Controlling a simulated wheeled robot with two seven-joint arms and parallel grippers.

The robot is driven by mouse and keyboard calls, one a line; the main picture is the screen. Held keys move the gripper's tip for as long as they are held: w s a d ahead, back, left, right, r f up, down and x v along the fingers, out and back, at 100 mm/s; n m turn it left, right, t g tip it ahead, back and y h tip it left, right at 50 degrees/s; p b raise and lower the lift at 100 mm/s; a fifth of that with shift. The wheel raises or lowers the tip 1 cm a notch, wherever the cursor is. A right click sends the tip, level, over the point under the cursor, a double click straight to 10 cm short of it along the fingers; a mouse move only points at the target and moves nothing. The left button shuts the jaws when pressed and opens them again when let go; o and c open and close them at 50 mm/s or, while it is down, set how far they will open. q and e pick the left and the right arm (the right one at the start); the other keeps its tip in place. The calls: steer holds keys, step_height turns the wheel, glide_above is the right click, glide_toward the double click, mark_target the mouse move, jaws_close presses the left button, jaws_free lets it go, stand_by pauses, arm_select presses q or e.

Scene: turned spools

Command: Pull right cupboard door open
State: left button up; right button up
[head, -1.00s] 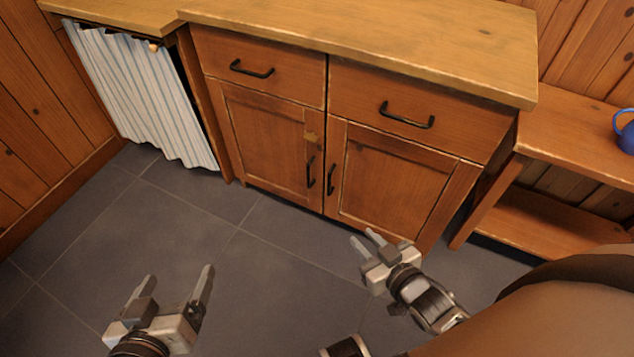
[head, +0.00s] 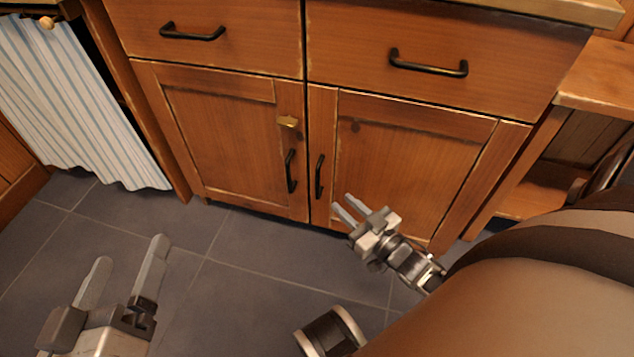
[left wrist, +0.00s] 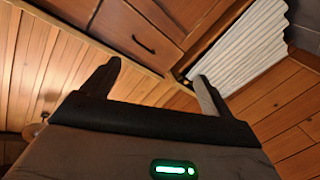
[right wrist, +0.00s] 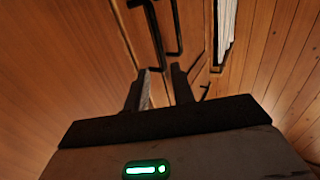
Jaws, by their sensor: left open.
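The right cupboard door (head: 425,160) is a shut wooden panel door in the head view. Its black upright bar handle (head: 319,177) is near its left edge. My right gripper (head: 343,203) is in front of the door's lower left part, a little below and right of the handle, with its fingers apart and empty. In the right wrist view two dark handles (right wrist: 156,36) show beyond the fingertips (right wrist: 158,78). My left gripper (head: 128,254) is open and empty over the floor at the lower left, away from the cupboard; its fingers also show in the left wrist view (left wrist: 153,80).
Two shut drawers sit above. A striped curtain (head: 75,100) hangs at left, a low shelf (head: 600,80) stands at right. The tiled floor (head: 220,255) is clear.

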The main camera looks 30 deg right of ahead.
mark_target(319, 182)
steer(key=w, duration=0.2)
steer(key=w+b, duration=0.1)
steer(key=w, duration=0.1)
steer(key=shift+w+a+f, duration=0.1)
steer(key=shift+a+f, duration=0.05)
steer(key=shift+a, duration=0.1)
steer(key=w, duration=0.2)
steer(key=w+b, duration=0.1)
steer(key=w, duration=0.1)
steer(key=w+b, duration=0.1)
steer(key=w, duration=0.1)
steer(key=shift+a, duration=0.35)
arm_select(q)
steer(key=r+t, duration=0.1)
steer(key=w+r+m+t, duration=0.1)
steer(key=r, duration=0.1)
steer(key=w+r+m+t+h, duration=0.1)
steer(key=shift+w+a+r, duration=0.1)
steer(key=shift+a+r, duration=0.05)
steer(key=shift+a, duration=0.15)
arm_select(e)
jaws_close()
